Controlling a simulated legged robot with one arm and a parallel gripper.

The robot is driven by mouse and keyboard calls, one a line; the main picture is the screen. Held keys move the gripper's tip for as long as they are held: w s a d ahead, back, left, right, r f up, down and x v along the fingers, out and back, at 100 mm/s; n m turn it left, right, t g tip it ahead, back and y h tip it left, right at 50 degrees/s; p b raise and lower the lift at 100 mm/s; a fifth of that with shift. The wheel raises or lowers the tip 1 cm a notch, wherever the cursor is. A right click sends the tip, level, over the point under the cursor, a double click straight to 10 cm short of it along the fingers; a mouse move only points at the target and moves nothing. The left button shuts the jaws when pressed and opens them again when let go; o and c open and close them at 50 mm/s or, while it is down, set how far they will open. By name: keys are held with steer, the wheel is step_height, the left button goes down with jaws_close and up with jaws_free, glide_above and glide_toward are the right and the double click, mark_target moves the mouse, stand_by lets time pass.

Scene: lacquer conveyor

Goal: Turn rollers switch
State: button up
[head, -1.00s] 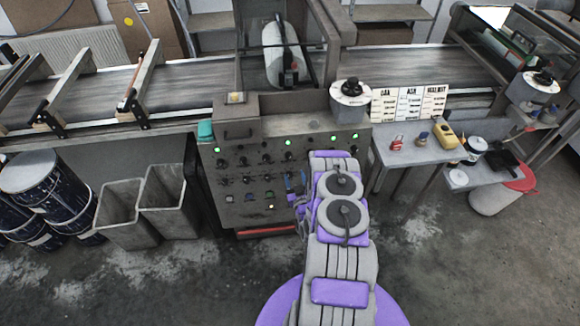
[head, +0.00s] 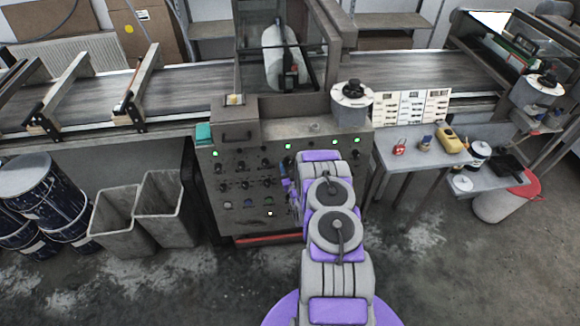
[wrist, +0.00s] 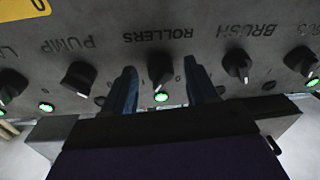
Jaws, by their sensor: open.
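The rollers switch (wrist: 161,70) is a black rotary knob with a white pointer mark, under the upside-down label "ROLLERS" in the wrist view. A lit green lamp (wrist: 161,97) is by it. My gripper (wrist: 160,85) is open, with one blue finger on each side of the rollers switch and a gap on both sides. I cannot tell how deep the fingers reach. In the head view the control panel (head: 232,170) carries rows of black knobs and green lamps. My arm hides its right part, and the rollers switch cannot be picked out there.
The pump knob (wrist: 79,78) is left of my left finger and the brush knob (wrist: 237,65) right of my right finger, both close. In the head view a small table (head: 400,152) stands right of the panel, and grey bins (head: 165,205) stand left.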

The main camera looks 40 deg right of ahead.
steer(key=shift+c, duration=0.3)
steer(key=c, duration=1)
steer(key=shift+n, duration=0.5)
steer(key=shift+d+n+y+b, duration=0.1)
steer(key=shift+n+y+b, duration=0.35)
steer(key=shift+n, duration=0.65)
steer(key=n+y+b, duration=0.1)
steer(key=n, duration=0.3)
steer(key=n+b, duration=0.2)
steer(key=n, duration=0.1)
steer(key=n+b, duration=0.2)
steer(key=shift+r+n+g+y, duration=0.15)
steer(key=shift+n+g+y, duration=0.2)
steer(key=shift+n+g, duration=0.05)
